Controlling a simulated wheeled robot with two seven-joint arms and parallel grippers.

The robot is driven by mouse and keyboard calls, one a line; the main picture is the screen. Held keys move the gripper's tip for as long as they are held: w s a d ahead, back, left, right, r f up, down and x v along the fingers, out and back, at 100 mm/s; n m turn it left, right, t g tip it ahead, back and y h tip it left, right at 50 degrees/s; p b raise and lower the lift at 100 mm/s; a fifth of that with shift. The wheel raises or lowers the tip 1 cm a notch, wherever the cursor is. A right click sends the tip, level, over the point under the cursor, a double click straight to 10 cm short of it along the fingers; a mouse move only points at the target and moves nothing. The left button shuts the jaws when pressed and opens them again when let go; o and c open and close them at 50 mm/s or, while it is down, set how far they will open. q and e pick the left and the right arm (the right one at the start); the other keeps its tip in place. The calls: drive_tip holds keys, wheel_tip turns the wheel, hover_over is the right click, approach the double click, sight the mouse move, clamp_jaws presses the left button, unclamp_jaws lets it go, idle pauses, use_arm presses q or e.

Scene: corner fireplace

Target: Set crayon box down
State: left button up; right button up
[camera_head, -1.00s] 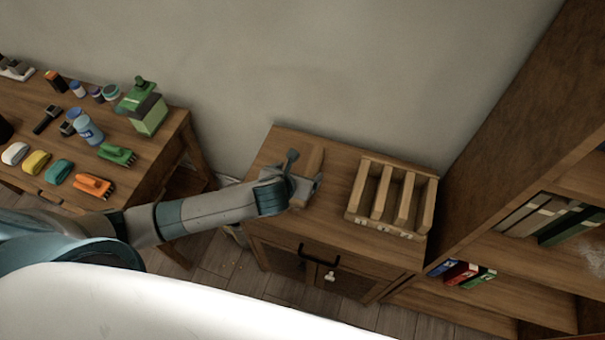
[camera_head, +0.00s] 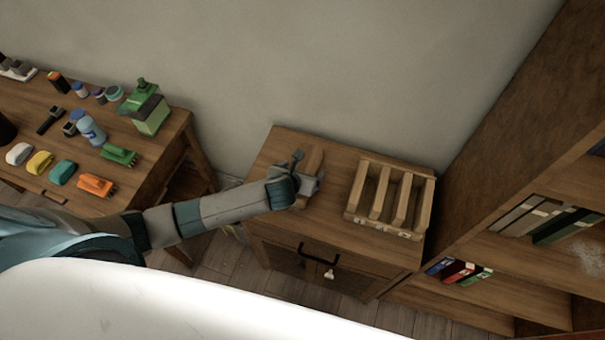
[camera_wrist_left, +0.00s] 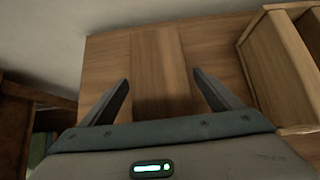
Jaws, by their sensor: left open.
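The crayon box looks like a plain wooden block (camera_head: 315,160) standing on the small wooden cabinet (camera_head: 345,238), left of the slotted wooden rack. In the left wrist view the block (camera_wrist_left: 160,65) lies between the two fingers. My left gripper (camera_head: 309,170) is over the cabinet top at the block's near end. In the left wrist view the gripper (camera_wrist_left: 161,79) is open, with a gap between each finger and the block. The block's near end is partly hidden by the gripper. My right gripper is not in view.
A slotted wooden rack (camera_head: 428,205) stands on the cabinet's right part. A bookshelf (camera_head: 500,150) with books rises at the right. A table (camera_head: 165,150) at the left holds brushes, jars and a green-topped box (camera_head: 150,115). The wall is behind the cabinet.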

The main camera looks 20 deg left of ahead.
sight(302, 169)
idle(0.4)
use_arm(q)
drive_tip(key=c, duration=1.3)
drive_tip(key=shift+r, duration=0.1)
drive_tip(key=shift+r+b, duration=1.25)
drive_tip(key=shift+r, duration=3.7)
